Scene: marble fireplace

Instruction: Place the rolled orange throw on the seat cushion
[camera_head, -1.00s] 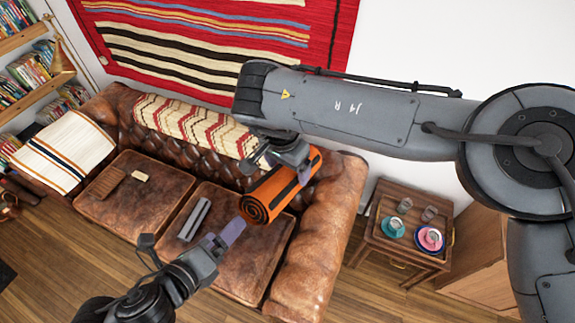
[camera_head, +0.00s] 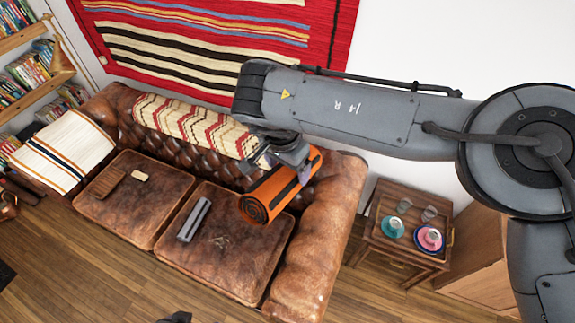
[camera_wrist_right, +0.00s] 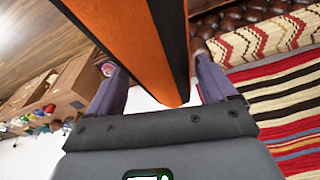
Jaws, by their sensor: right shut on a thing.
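The rolled orange throw (camera_head: 268,195), with dark bands and a spiral end, is held by my right gripper (camera_head: 284,164). In the right wrist view the throw (camera_wrist_right: 135,45) runs between the two purple fingers of the gripper (camera_wrist_right: 160,88). In the head view it overlaps the upper right of the right brown leather seat cushion (camera_head: 245,262). I cannot tell whether it touches the cushion. My left gripper's jaws are out of view; only a small dark tip of that arm shows at the bottom edge.
A grey bar (camera_head: 194,220) lies on the right cushion. A brown item (camera_head: 107,182) and a cream block (camera_head: 140,175) lie on the left cushion (camera_head: 128,222). A patterned throw (camera_head: 190,122) drapes the backrest. A side table (camera_head: 385,248) with cups stands beyond the sofa arm (camera_head: 318,235).

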